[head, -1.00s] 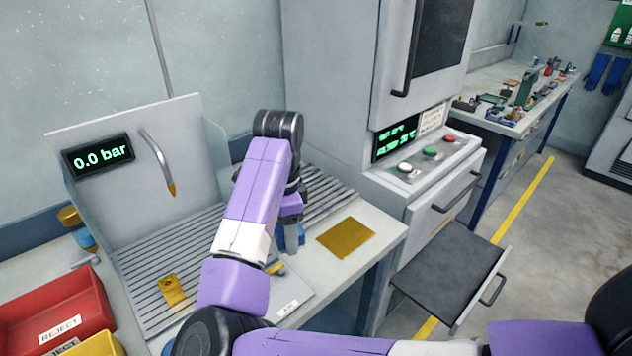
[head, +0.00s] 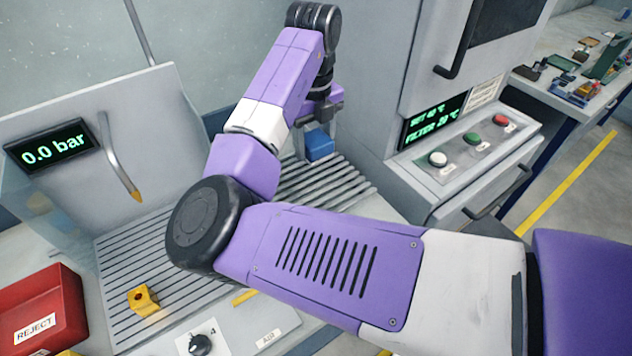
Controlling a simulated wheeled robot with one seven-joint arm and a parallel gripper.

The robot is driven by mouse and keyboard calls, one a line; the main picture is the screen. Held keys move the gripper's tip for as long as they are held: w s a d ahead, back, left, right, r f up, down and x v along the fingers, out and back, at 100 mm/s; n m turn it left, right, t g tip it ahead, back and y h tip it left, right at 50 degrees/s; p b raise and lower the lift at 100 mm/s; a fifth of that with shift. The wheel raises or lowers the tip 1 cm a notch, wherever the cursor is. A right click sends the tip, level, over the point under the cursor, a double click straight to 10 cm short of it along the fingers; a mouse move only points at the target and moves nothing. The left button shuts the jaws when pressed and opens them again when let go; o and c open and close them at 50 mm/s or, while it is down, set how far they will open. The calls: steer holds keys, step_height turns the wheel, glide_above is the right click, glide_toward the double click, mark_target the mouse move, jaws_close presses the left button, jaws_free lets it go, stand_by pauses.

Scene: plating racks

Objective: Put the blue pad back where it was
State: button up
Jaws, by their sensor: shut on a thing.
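The blue pad (head: 320,146) is a small blue block in the head view, right of the middle. My gripper (head: 318,127) is shut on it from above. The pad shows over the far right part of the grey slatted rack (head: 330,184). I cannot tell whether its underside touches the slats or is held just above them. My purple arm hides part of the rack and the bench in front.
A yellow block with a hole (head: 143,300) sits on the slats at the left. A red reject bin (head: 48,308) stands at the left edge. A grey machine with buttons (head: 470,150) stands close on the right. A bent nozzle (head: 120,165) overhangs the rack.

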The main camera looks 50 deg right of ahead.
mark_target(314, 194)
step_height(314, 194, down, 14)
steer(key=shift+f+p, duration=0.15)
steer(key=shift+p, duration=0.9)
steer(key=shift+f, duration=0.1)
steer(key=o, duration=1.5)
steer(key=shift+c, duration=0.2)
step_height(314, 194, up, 12)
steer(key=b, duration=0.2)
steer(key=shift+b, duration=0.3)
